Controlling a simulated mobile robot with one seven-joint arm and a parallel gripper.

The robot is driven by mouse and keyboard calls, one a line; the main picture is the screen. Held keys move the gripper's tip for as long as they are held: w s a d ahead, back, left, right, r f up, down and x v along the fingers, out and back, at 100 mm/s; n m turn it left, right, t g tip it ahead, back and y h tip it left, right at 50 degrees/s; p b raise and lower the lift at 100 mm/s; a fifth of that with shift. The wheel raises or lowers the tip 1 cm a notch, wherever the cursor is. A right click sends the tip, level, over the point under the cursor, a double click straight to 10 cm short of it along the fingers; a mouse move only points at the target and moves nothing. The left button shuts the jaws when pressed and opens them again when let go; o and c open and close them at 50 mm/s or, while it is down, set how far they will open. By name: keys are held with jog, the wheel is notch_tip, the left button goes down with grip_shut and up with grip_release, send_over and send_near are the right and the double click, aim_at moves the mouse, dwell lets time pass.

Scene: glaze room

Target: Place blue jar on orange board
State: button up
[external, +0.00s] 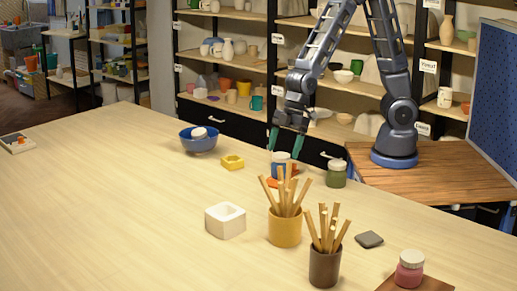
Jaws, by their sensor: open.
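The blue jar (281,158) stands upright near the table's back edge, below my gripper. The orange board (271,183) shows at the jar's foot and to its right. The jar appears to stand on the board, but sticks in front hide part of both, so the exact contact cannot be made out. My gripper (286,146) points down with its two green fingers spread, one on each side above the jar. It is open and holds nothing.
A green jar (336,175) stands close on the right. A mustard pot (285,229) and a brown pot (324,266) hold tall sticks in front. A yellow block (232,163), blue bowl (198,145) and white block (225,221) lie leftward.

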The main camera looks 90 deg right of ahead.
jog(key=v, duration=0.6)
jog(key=shift+r, duration=0.2)
jog(key=shift+s+d, duration=0.1)
jog(key=shift+d, duration=0.05)
jog(key=s+d+r+m+h, duration=0.1)
jog(key=s+d+r+m, duration=0.2)
jog(key=s+d, duration=0.4)
jog(key=s+d+r+m+t+h, duration=0.1)
jog(key=s+d+r+m, duration=0.2)
jog(key=d, duration=0.9)
jog(key=s+d+r+m+h, duration=0.1)
jog(key=s+d+r+m, duration=0.2)
jog(key=s+d+r, duration=0.4)
jog(key=s+d, duration=0.2)
jog(key=s, duration=0.3)
jog(key=shift+d+r, duration=0.2)
jog(key=shift+d, duration=0.2)
